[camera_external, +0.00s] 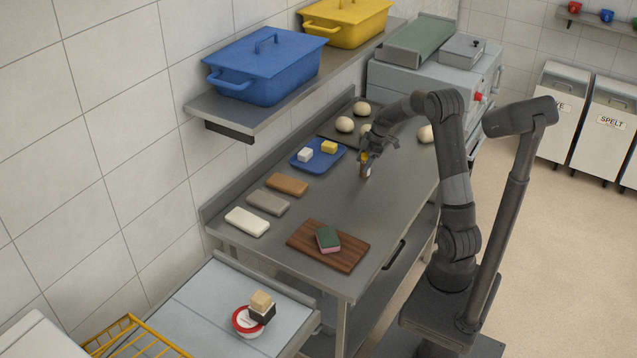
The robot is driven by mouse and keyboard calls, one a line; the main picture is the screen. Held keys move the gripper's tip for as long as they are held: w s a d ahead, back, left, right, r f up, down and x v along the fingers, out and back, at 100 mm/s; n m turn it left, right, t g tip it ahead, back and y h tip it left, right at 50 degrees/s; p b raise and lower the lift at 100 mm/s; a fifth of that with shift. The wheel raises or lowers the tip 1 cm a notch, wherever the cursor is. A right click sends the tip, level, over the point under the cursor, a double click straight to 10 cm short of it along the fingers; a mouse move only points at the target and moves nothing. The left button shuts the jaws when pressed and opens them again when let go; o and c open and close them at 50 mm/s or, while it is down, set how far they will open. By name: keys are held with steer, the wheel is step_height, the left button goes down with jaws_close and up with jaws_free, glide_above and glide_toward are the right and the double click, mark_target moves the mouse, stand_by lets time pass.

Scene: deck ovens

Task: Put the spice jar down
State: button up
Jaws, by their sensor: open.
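The spice jar (364,170) is a small orange-brown jar with a pale band, upright on or just above the steel worktop (335,205), right of the blue tray. My gripper (367,156) reaches over the worktop from the right, with its fingers around the top of the jar. Its jaws are open. At this size I cannot tell whether a finger touches the jar. The fingers partly hide the jar's upper part.
A blue tray (297,166) with a white and a yellow block lies left of the jar. Dough balls (362,108) lie behind. A wooden board (345,259) with a sponge (328,240) and several bars (287,184) lie nearer. A shelf (225,117) with lidded pots overhangs the left.

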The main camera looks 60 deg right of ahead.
steer(key=shift+r, duration=0.1)
steer(key=v, duration=1.2)
steer(key=s+a+r+m+h, duration=0.1)
steer(key=s+a+r+m, duration=0.15)
steer(key=a, duration=0.65)
steer(key=s+a+r+m+h, duration=0.1)
steer(key=s+a+r, duration=0.3)
steer(key=a, duration=0.5)
steer(key=s+a+f+m+t+h, duration=0.1)
steer(key=s+a+m, duration=0.4)
steer(key=s+a, duration=0.7)
steer(key=s+t, duration=0.1)
steer(key=s, duration=0.1)
steer(key=shift+s+a, duration=0.35)
steer(key=shift+a, duration=0.05)
